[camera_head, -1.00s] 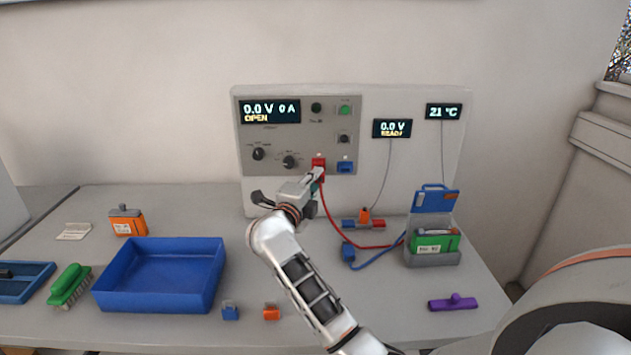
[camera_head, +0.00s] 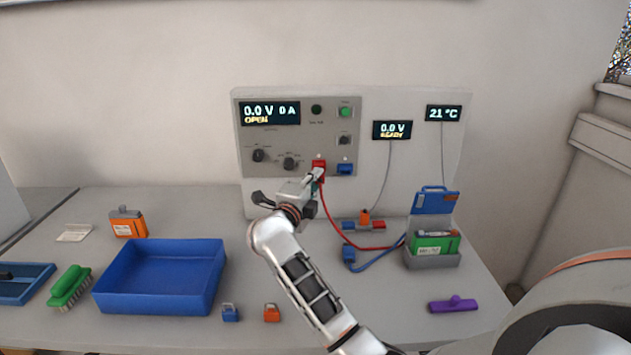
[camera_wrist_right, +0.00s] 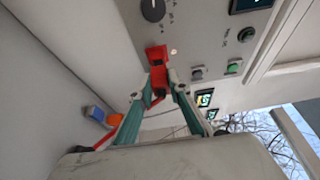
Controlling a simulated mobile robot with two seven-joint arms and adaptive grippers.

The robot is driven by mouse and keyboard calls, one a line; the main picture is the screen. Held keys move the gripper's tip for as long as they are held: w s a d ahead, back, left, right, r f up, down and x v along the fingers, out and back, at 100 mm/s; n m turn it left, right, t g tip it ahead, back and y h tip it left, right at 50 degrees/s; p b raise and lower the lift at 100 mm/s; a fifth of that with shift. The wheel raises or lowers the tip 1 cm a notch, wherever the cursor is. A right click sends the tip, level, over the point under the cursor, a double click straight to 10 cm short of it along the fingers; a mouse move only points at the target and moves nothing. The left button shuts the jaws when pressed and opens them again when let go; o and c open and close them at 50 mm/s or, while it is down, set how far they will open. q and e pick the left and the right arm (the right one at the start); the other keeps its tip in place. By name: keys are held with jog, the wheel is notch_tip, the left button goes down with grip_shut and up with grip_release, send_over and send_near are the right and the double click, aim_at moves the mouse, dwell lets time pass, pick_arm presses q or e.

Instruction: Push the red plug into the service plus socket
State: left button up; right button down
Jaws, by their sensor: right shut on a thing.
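My right gripper (camera_head: 316,178) is shut on the red plug, right in front of the red socket (camera_head: 319,164) low on the grey cycler panel (camera_head: 270,139). In the right wrist view, the red plug (camera_wrist_right: 159,76) sits between the teal fingers and meets the red socket (camera_wrist_right: 156,52). I cannot tell how deep the plug sits. A red cable (camera_head: 331,220) hangs from the plug and runs towards the grey battery case (camera_head: 432,259). The panel display (camera_head: 270,112) reads 0.0 V, 0 A, OPEN. My left gripper is out of view.
A blue socket (camera_head: 345,168) is just right of the red one. A second display (camera_head: 392,130) reads 0.0 V READY. A blue plug (camera_head: 349,254) with a blue cable lies on the table. A blue tray (camera_head: 160,304) and a green brush (camera_head: 70,285) stand left.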

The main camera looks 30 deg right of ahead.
jog(key=shift+p, duration=0.4)
jog(key=shift+w+d, duration=0.4)
jog(key=shift+w, duration=0.25)
dwell(0.9)
jog(key=c, duration=1.8)
grip_release()
jog(key=v, duration=1.2)
